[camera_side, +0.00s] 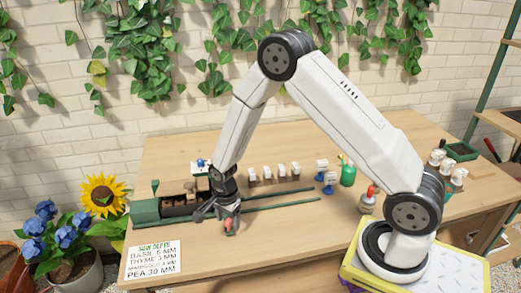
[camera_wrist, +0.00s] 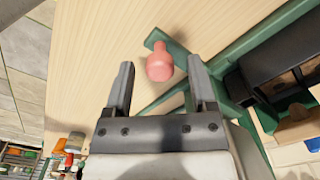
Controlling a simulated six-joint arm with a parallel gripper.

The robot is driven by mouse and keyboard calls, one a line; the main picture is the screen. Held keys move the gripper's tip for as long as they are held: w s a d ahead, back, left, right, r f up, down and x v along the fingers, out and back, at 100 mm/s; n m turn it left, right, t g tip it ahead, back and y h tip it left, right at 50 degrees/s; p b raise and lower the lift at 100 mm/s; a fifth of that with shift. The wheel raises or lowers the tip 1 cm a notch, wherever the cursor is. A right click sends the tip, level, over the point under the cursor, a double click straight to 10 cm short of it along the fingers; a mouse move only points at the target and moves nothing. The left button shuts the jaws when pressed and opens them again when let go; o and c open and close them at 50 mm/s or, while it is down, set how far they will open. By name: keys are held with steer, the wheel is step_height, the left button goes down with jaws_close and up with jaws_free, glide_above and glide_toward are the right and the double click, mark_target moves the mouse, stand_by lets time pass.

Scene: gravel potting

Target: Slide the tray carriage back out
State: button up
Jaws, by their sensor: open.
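The green tray carriage (camera_side: 146,212) sits at the left end of its green rails, with dark trays (camera_side: 178,211) in it. Its frame also shows at the right of the wrist view (camera_wrist: 238,108). A pink-red knob (camera_side: 229,225) stands at the end of a green bar; in the wrist view the knob (camera_wrist: 160,67) appears between the two fingers. My gripper (camera_wrist: 161,63) is open, its fingers on either side of the knob with visible gaps. In the side view my gripper (camera_side: 229,222) is low by the carriage's right end. Whether a finger touches the knob cannot be told.
A seed-depth card (camera_side: 152,260) lies at the front left. Behind the rails stand several small packets (camera_side: 282,170), blue-based items (camera_side: 329,184) and a green bottle (camera_side: 348,172). A red-topped bottle (camera_side: 368,198) stands near my base.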

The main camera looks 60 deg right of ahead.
jaws_close()
stand_by(1.5)
